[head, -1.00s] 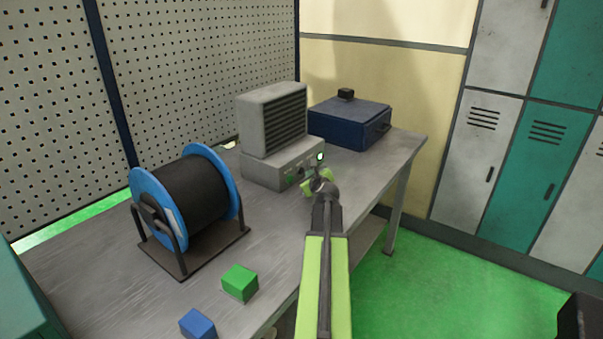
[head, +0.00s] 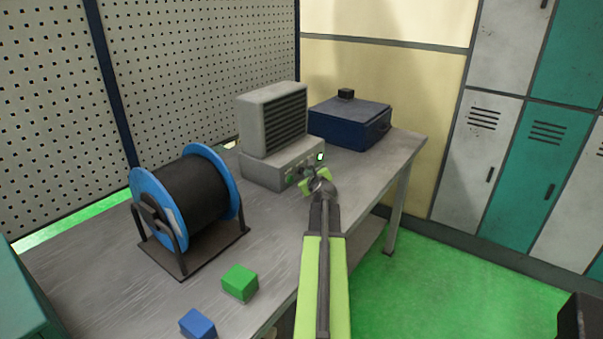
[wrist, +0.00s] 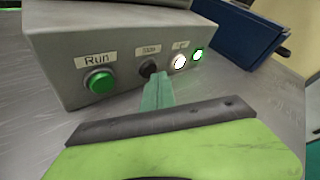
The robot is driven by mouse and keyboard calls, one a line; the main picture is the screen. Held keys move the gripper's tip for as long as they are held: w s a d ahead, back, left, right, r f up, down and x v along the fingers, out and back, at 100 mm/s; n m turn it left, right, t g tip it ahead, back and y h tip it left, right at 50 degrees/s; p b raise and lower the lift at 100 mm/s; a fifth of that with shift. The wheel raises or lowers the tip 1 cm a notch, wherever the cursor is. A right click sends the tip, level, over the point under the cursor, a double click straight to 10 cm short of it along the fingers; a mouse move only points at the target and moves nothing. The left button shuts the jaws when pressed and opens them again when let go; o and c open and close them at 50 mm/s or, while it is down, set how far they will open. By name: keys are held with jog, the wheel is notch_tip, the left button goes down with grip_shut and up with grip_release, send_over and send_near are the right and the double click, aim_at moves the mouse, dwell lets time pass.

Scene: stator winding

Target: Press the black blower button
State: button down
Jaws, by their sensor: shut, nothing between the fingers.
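The black button (wrist: 148,68) is on the front panel of the grey blower box in the wrist view, between a green button (wrist: 100,82) labelled "Run" and a lit white light (wrist: 179,62). My gripper (wrist: 155,84) is shut with nothing in it. Its fingertips point at the panel and overlap the lower edge of the black button; I cannot tell whether they touch it. In the head view the blower (head: 272,118) stands on the bench, and my gripper (head: 305,179) is at its front panel. The black button is not clear there.
A lit green indicator (wrist: 198,55) is at the right of the panel. A blue box (head: 350,124) stands behind the blower on the bench (head: 200,268). A cable reel (head: 190,205), a green cube (head: 240,282) and a blue cube (head: 197,324) are to the left.

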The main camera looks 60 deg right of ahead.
jog(key=shift+w, duration=0.4)
dwell(0.4)
jog(key=shift+s, duration=0.85)
jog(key=shift+s, duration=2.45)
